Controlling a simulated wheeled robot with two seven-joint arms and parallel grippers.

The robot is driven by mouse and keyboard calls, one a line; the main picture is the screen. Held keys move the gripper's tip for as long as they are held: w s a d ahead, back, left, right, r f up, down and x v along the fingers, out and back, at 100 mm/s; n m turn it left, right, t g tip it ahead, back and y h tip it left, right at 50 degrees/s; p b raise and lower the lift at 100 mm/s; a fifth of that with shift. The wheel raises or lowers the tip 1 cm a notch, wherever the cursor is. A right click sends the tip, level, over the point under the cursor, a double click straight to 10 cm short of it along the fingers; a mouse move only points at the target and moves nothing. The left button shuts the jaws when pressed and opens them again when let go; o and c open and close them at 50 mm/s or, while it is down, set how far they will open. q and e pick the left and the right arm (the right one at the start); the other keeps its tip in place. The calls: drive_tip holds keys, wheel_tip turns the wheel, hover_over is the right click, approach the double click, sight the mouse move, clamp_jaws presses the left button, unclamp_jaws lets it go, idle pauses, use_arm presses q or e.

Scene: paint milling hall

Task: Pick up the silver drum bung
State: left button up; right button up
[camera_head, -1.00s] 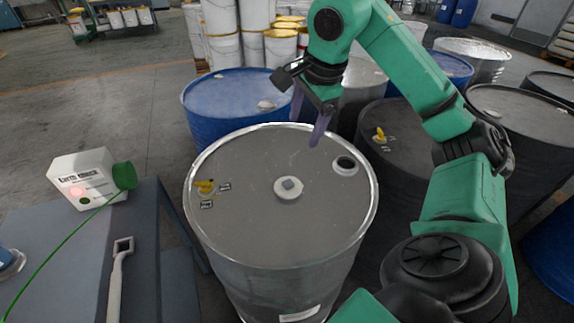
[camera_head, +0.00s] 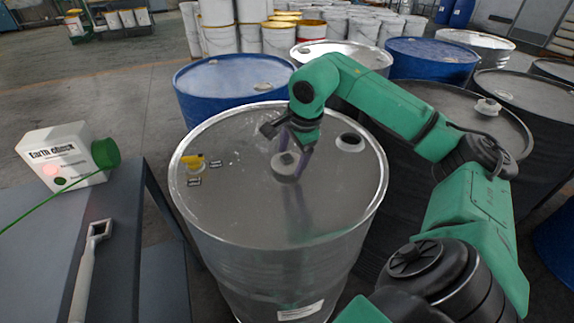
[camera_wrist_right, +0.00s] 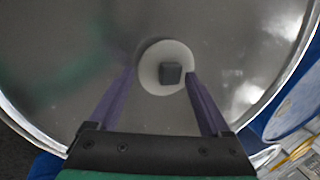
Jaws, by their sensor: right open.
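The silver drum bung (camera_head: 286,165), a round pale disc with a square grey knob, lies on the middle of the steel drum's grey lid (camera_head: 240,215). My right gripper (camera_head: 289,160) is over it, its two purple fingers pointing down, one on each side of the knob. In the right wrist view the bung (camera_wrist_right: 152,57) shows between the open fingers of the right gripper (camera_wrist_right: 158,82), with the square knob a little nearer the right finger. I cannot tell whether the fingers touch the disc. My left gripper is not in view.
A bench with a white box labelled Earth Check (camera_head: 65,157) and a wrench (camera_head: 90,262) stands at left. A blue drum (camera_head: 228,84) and other drums crowd behind and right.

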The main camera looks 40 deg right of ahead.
drive_tip(key=shift+w+d+f, duration=0.1)
drive_tip(key=shift+w+f, duration=0.15)
drive_tip(key=shift+f, duration=0.45)
drive_tip(key=shift+r, duration=0.1)
drive_tip(key=c, duration=1.1)
